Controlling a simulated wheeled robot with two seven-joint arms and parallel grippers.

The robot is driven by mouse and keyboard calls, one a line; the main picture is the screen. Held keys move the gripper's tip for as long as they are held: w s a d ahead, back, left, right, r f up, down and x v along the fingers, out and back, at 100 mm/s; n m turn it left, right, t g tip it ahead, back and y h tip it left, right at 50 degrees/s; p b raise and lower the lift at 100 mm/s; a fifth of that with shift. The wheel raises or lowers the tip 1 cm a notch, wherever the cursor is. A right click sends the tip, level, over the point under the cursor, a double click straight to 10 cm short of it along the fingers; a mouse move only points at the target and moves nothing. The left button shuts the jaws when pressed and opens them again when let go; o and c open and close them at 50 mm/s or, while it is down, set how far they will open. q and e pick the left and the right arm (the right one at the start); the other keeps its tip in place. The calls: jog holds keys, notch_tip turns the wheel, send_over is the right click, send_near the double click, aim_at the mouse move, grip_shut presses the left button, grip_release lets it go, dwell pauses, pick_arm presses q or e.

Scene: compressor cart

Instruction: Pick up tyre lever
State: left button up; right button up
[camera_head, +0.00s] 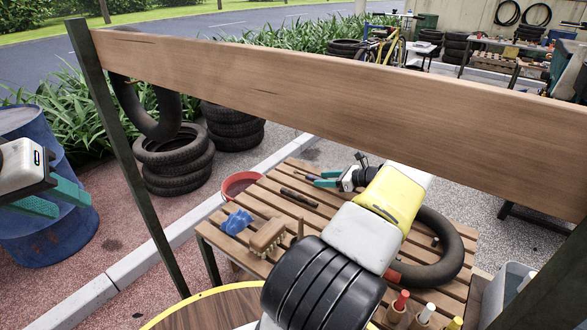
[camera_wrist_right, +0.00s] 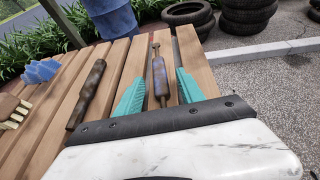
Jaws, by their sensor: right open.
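A slim tool with a worn blue and rusty handle and a thin metal shaft, which looks like the tyre lever (camera_wrist_right: 159,82), lies on the slatted wooden table (camera_head: 330,172). In the right wrist view it lies between the two teal fingers of my right gripper (camera_head: 317,179), which is open with a gap on each side. A dark brown rusty bar (camera_wrist_right: 87,95) lies to its left; it also shows in the head view (camera_head: 299,194). My left gripper (camera_head: 54,199) is open and empty, off the table at the far left.
A black inner tube (camera_head: 447,250) and several coloured-cap bottles (camera_head: 399,304) are at the right. A wooden beam (camera_head: 300,95) crosses in front of the head camera.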

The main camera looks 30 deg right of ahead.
jog(key=shift+w+a, duration=0.1)
jog(key=shift+w, duration=0.05)
grip_shut()
jog(key=shift+r, duration=0.1)
